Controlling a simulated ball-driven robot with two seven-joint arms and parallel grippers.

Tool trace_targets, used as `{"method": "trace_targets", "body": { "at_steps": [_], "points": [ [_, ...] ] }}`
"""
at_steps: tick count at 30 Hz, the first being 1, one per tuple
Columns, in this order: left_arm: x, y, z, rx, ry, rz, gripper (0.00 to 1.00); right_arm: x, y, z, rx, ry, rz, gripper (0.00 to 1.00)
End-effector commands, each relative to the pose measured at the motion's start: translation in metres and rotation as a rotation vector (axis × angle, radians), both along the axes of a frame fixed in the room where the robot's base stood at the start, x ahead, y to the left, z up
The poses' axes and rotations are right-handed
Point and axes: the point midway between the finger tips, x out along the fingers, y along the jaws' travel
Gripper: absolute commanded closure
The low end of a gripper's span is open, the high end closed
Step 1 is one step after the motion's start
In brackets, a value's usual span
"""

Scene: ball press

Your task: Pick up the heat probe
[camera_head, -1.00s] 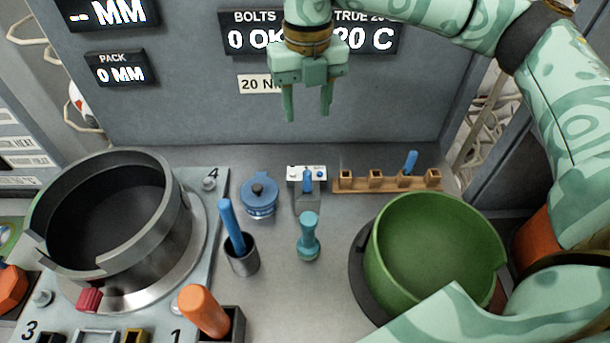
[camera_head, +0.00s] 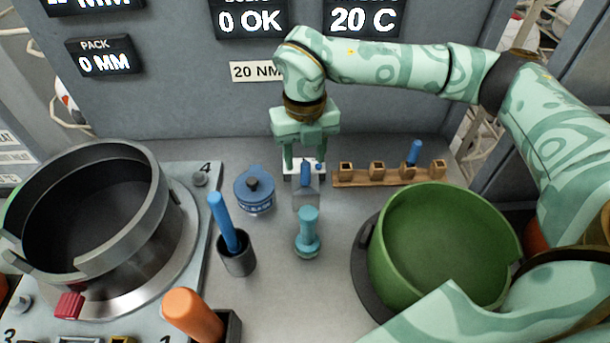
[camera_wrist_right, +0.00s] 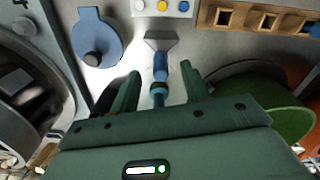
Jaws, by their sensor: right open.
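No label marks the heat probe, so I cannot tell for sure which tool it is. A blue-handled tool with a flat grey wedge (camera_head: 306,198) stands in front of a small white box. It also shows in the wrist view (camera_wrist_right: 158,44). My right gripper (camera_head: 304,170) is open, pointing down, with its fingers either side of this blue handle in the picture. In the wrist view the handle lies between and beyond the open fingers (camera_wrist_right: 160,72); no contact is visible. Other blue handles stand in a dark cup (camera_head: 237,255) and a wooden rack (camera_head: 388,175). My left gripper is not in view.
A teal tool (camera_head: 307,235) stands just in front of the wedge tool. A blue lidded pot (camera_head: 254,192) is to its left. A green bowl (camera_head: 440,245) stands right, a large grey ring vessel (camera_head: 90,240) left. An orange handle (camera_head: 192,315) is at front.

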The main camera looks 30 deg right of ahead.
Motion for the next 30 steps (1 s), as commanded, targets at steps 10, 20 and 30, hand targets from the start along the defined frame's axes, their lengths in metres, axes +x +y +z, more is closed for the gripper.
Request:
{"method": "trace_targets", "body": {
  "at_steps": [10,20,30],
  "points": [
    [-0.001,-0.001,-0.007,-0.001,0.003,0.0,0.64,-0.005,0.001,-0.037,-0.001,0.002,0.0,0.54],
    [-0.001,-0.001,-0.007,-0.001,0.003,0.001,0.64,-0.005,0.001,-0.036,-0.001,0.001,0.001,1.0],
    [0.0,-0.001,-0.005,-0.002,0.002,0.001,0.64,-0.004,0.001,-0.028,0.0,-0.002,0.0,1.0]
  ]
}}
